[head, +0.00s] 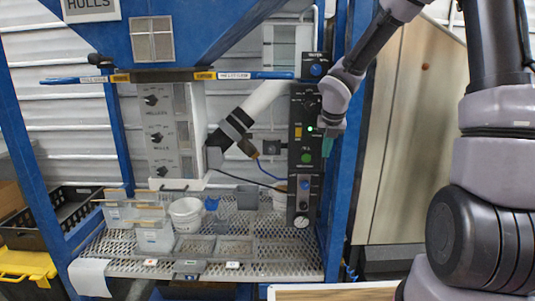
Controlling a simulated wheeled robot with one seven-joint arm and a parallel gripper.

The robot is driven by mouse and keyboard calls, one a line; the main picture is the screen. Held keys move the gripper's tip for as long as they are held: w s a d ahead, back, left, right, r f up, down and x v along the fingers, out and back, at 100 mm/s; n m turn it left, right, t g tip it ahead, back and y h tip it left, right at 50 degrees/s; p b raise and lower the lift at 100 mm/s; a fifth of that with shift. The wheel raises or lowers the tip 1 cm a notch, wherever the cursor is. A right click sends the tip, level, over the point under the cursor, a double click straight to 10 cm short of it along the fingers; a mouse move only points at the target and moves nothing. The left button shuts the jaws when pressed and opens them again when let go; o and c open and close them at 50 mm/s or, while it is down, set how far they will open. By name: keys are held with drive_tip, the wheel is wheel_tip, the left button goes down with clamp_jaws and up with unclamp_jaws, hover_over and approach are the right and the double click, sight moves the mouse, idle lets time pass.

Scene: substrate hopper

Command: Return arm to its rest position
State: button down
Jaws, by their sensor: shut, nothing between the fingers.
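My arm comes down from the upper right. My gripper (328,130) is at its end, small in the head view, in front of the right edge of the black control panel (306,175). It is shut and empty. I cannot tell whether its fingertips touch the panel. A green light shows on the panel near the gripper, with a green button lower down and a blue knob at the top.
A blue frame post (342,190) stands just right of the panel. Left of it, a perforated shelf (275,262) holds a white bucket (186,214), bins and trays. A pale tube with a black clamp (236,124) slants above. A blue hopper (190,30) overhangs the shelf.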

drive_tip(key=s+d+r+m+t+h, duration=0.1)
drive_tip(key=s+d+r+m, duration=0.2)
drive_tip(key=s+r+m, duration=0.55)
drive_tip(key=s+d+r+m, duration=0.4)
drive_tip(key=s+r+m, duration=0.15)
drive_tip(key=m, duration=0.65)
drive_tip(key=s+r+m+y, duration=0.1)
drive_tip(key=s+r+m, duration=0.2)
drive_tip(key=s+m, duration=0.3)
drive_tip(key=s+a+r+m+t+y, duration=0.1)
drive_tip(key=s+m, duration=0.5)
drive_tip(key=m, duration=0.6)
wheel_tip(320, 180, up, 2)
drive_tip(key=shift+s+a+r+t+y, duration=0.15)
drive_tip(key=shift+s+t+y, duration=0.15)
drive_tip(key=shift+y, duration=0.4)
